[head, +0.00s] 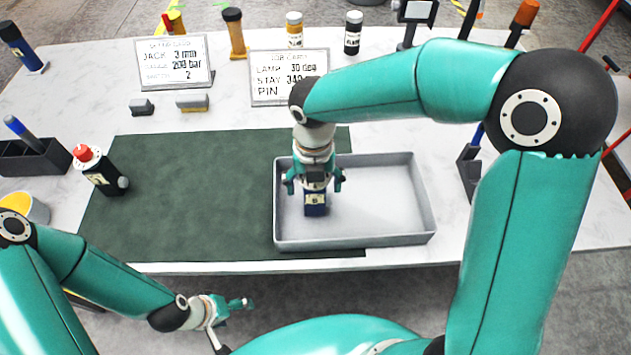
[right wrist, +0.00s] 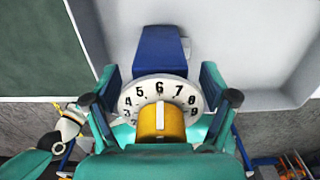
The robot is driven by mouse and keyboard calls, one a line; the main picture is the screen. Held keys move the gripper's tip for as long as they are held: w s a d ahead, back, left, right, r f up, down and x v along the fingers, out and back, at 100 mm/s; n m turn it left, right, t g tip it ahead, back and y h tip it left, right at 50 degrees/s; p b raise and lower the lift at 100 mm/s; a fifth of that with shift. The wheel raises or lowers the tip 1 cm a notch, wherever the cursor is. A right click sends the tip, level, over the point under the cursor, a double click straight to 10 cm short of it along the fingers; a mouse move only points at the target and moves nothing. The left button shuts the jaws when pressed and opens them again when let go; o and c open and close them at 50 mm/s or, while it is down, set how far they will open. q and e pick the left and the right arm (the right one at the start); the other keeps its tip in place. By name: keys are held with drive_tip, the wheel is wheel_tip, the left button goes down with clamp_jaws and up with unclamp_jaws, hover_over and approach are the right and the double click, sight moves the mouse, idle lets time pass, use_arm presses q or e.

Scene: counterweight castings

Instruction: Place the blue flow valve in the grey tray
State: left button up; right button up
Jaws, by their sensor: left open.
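The blue flow valve (head: 315,208) has a label with a B and is inside the grey tray (head: 423,205), left of its middle. It appears to stand on the tray floor. In the right wrist view its blue body (right wrist: 160,52) shows behind a white numbered dial and a yellow knob. My right gripper (head: 314,186) is directly above it, with its fingers spread on either side; gaps show between the fingers and the blue body. My left gripper (head: 238,304) is open and empty, low in front of the table edge, away from the valve.
A dark green mat (head: 190,195) lies left of and partly under the tray. Two sign cards (head: 174,62), small blocks and several bottles stand at the back. A dark holder (head: 468,165) is right of the tray.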

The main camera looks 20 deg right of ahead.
wheel_tip(320, 180, up, 12)
drive_tip(key=shift+r, duration=0.1)
idle(0.7)
idle(0.4)
